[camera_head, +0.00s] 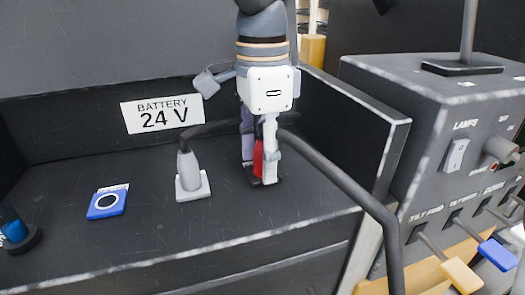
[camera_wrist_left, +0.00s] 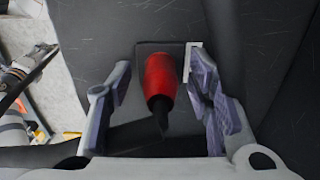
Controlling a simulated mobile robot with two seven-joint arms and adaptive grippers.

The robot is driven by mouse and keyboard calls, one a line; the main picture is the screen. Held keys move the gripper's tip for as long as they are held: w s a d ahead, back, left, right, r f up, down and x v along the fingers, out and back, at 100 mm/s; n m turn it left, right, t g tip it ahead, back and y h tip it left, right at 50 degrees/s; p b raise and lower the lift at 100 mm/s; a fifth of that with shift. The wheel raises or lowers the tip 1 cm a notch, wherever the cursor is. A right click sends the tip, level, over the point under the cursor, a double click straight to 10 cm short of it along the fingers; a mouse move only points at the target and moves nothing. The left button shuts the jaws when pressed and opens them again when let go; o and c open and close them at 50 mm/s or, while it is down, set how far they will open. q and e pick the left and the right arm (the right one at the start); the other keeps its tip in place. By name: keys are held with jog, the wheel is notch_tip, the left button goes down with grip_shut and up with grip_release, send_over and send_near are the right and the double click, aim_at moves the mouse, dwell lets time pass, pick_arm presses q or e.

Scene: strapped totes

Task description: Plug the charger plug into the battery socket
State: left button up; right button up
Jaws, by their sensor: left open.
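A red plug (camera_head: 257,160) stands upright on a small dark base (camera_head: 252,178) on the black deck. In the left wrist view the red plug (camera_wrist_left: 160,78) shows from above, with a dark tail. My left gripper (camera_head: 260,170) is open around it, pointing down, one finger on each side. In the left wrist view my left gripper (camera_wrist_left: 158,75) shows gaps beside the plug. A grey plug (camera_head: 187,170) with a black cable stands on a white square base (camera_head: 193,188) to the left. I cannot tell which is the charger plug. My right gripper is out of view.
A "BATTERY 24 V" label (camera_head: 162,114) is on the wall behind. A thick black tube (camera_head: 350,185) crosses on the right, before a grey control box (camera_head: 425,140) with levers.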

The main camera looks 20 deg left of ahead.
pick_arm(q)
notch_tip(320, 180, up, 12)
jog(key=shift+r, duration=0.1)
dwell(0.5)
